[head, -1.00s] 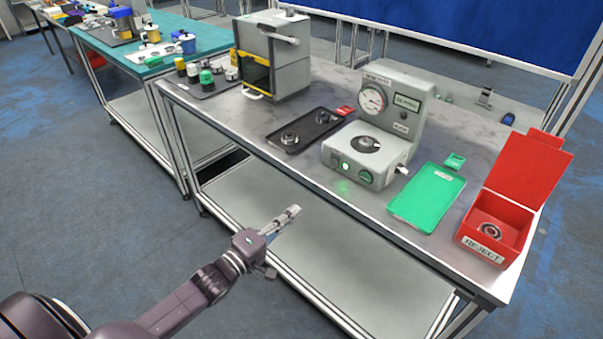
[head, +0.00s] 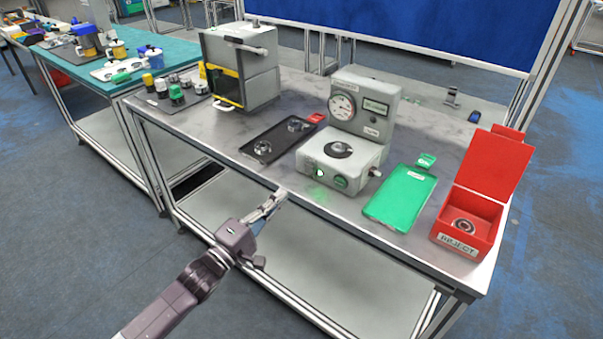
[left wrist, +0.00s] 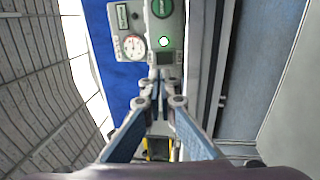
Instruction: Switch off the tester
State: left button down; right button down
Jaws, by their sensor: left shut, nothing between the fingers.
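The tester (head: 340,160) is a grey machine on the metal table, with a round dial (head: 342,106) on its upright back part. Its front face has a lit white-green button (head: 320,173) and a green round part (head: 341,182) beside it. In the left wrist view the lit button (left wrist: 164,42) shows just beyond my fingertips. My left gripper (head: 279,196) is shut and empty, in front of the table edge, below and left of the tester's front, apart from it. It also shows in the left wrist view (left wrist: 157,78). My right gripper is not in view.
A black tray (head: 276,139) with metal rings lies left of the tester. A green tray (head: 400,198) and an open red reject bin (head: 468,222) stand to its right. A grey cabinet (head: 240,68) is at the back left.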

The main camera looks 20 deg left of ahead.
aim_at(308, 166)
pick_arm(q)
jog(key=p+x, duration=0.1)
jog(key=x, duration=0.8)
jog(key=shift+w+d, duration=0.1)
jog(key=shift+w, duration=0.25)
jog(key=p, duration=0.2)
jog(key=r+g+p, duration=0.1)
jog(key=p, duration=0.2)
jog(key=shift+w+r+y, duration=0.25)
jog(key=shift+r+y, duration=0.05)
jog(key=shift+f+b, duration=0.3)
jog(key=shift+f, duration=0.05)
jog(key=shift+d, duration=0.1)
